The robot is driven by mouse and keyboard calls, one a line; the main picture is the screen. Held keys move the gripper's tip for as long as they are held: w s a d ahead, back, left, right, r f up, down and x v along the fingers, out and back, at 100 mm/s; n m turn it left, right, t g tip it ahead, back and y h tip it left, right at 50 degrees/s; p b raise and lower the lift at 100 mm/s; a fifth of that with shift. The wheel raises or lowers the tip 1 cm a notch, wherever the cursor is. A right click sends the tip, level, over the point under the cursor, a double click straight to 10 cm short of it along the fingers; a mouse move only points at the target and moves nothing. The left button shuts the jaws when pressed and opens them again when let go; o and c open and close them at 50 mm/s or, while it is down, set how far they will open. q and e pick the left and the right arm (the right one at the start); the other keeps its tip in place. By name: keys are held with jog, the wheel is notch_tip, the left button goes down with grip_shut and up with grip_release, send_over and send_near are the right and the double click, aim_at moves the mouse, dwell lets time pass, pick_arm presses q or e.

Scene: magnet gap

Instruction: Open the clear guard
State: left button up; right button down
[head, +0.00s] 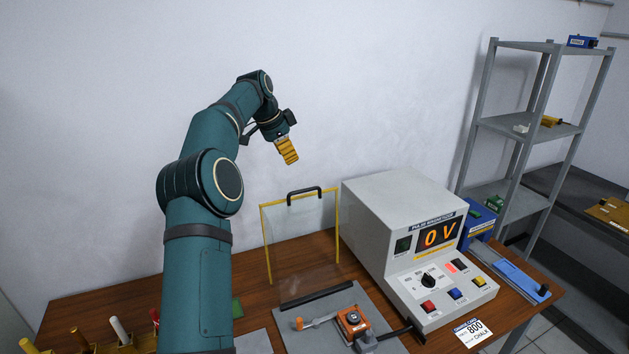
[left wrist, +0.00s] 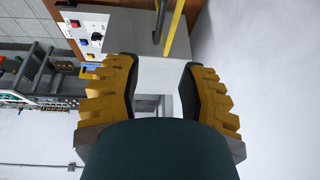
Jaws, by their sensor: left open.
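The clear guard (head: 300,240) is a see-through pane in a yellow frame, standing upright on the table left of the grey instrument box. A black handle (head: 304,191) sits on its top edge. My left gripper (head: 287,152) is in the air above and slightly left of the handle, apart from it. In the left wrist view its two yellow fingers (left wrist: 160,95) are spread with nothing held between them. A yellow frame bar (left wrist: 173,28) of the guard shows beyond the fingers at the top of that view. My right gripper is not in view.
The pulse magnetizer (head: 412,235), a grey box reading "0 V", stands close right of the guard. A grey plate (head: 330,315) with an orange clamp (head: 352,321) lies in front. Several coloured rods stand at lower left. A grey shelf (head: 525,130) is at right.

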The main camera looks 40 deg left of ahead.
aim_at(304, 190)
pick_arm(q)
jog(key=b+x, duration=0.1)
jog(key=x, duration=1.2)
jog(key=shift+s+f, duration=0.1)
jog(key=shift+f, duration=0.15)
grip_shut()
jog(key=shift+f, duration=0.1)
